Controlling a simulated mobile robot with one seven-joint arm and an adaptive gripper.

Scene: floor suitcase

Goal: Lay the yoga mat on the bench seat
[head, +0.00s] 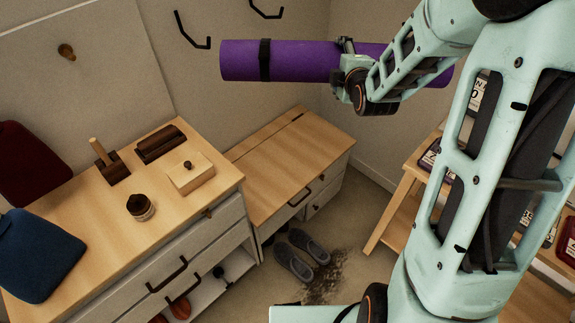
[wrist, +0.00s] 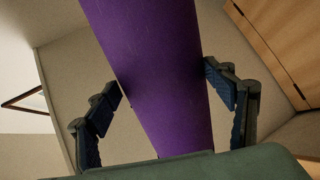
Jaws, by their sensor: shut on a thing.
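The yoga mat is a purple roll (head: 310,61) with a dark strap near its left end. In the head view it is held level, high in front of the wall. My gripper (head: 347,62) is shut on the mat near its middle. In the wrist view the mat (wrist: 155,70) runs between the two finger pads of my gripper (wrist: 165,95). The bench seat (head: 290,150) is a light wood top in the back corner, lower than the mat and bare. My arm hides part of the mat's right half.
A wooden-topped cabinet (head: 155,210) stands left of the bench, with a brush, a small box, a jar and cushions on it. Black hooks (head: 192,32) are on the wall above. Grey shoes (head: 302,252) and dirt lie on the floor. A wooden rack (head: 405,190) stands at right.

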